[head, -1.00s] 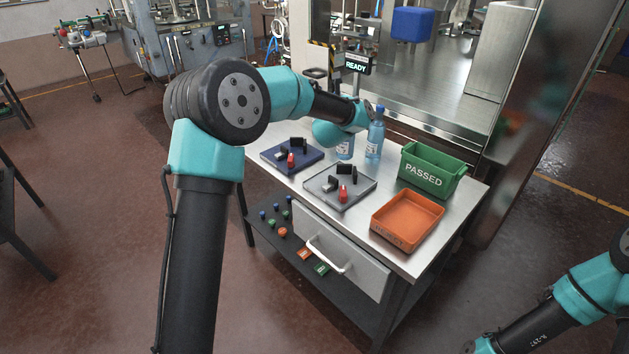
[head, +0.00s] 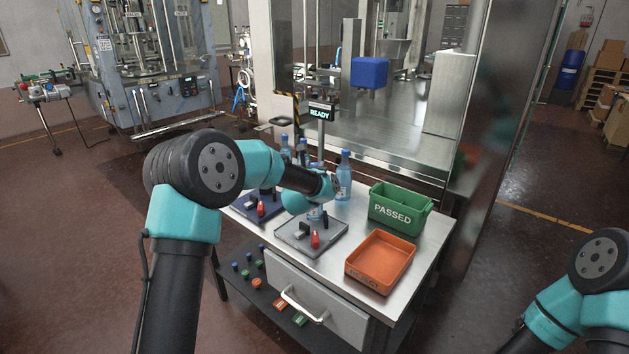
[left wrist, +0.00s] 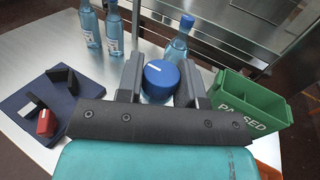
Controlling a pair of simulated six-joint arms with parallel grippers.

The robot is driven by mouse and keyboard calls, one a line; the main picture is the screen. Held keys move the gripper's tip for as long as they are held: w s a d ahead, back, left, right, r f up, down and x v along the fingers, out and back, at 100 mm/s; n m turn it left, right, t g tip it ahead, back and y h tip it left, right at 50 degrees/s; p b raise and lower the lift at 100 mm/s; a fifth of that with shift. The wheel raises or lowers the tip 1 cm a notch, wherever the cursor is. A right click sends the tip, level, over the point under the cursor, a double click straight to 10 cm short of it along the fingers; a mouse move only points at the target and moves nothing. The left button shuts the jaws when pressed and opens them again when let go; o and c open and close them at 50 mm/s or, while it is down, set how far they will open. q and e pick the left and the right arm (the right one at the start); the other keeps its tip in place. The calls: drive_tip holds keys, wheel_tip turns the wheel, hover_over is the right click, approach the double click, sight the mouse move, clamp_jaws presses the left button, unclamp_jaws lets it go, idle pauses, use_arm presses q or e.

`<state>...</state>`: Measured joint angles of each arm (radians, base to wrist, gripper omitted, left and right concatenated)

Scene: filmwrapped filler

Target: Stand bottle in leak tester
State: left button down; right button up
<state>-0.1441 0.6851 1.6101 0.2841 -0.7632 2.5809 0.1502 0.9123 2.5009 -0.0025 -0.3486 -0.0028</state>
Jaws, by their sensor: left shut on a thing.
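My left gripper (left wrist: 161,88) is shut around the neck area of a blue-capped bottle (left wrist: 162,72), seen from above in the left wrist view. In the head view the lower part of this bottle (head: 315,213) shows under my wrist, at the back of a grey fixture plate (head: 290,245) with a red lever and dark clamp. Whether its base touches the plate I cannot tell. A READY display (head: 320,113) stands on a post behind. Only my right arm shows at the lower right; its gripper is out of view.
A free bottle (head: 344,175) stands right of the held one; two more (left wrist: 88,25) stand behind. A navy fixture plate (head: 243,209) lies left. A green PASSED bin (head: 390,213) and an orange tray (head: 352,272) stand right.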

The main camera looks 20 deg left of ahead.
use_arm(q)
drive_tip(key=shift+f, duration=1.95)
drive_tip(key=c, duration=0.8)
unclamp_jaws()
drive_tip(key=shift+o, duration=0.2)
drive_tip(key=s, duration=1.2)
drive_tip(key=shift+d, duration=0.3)
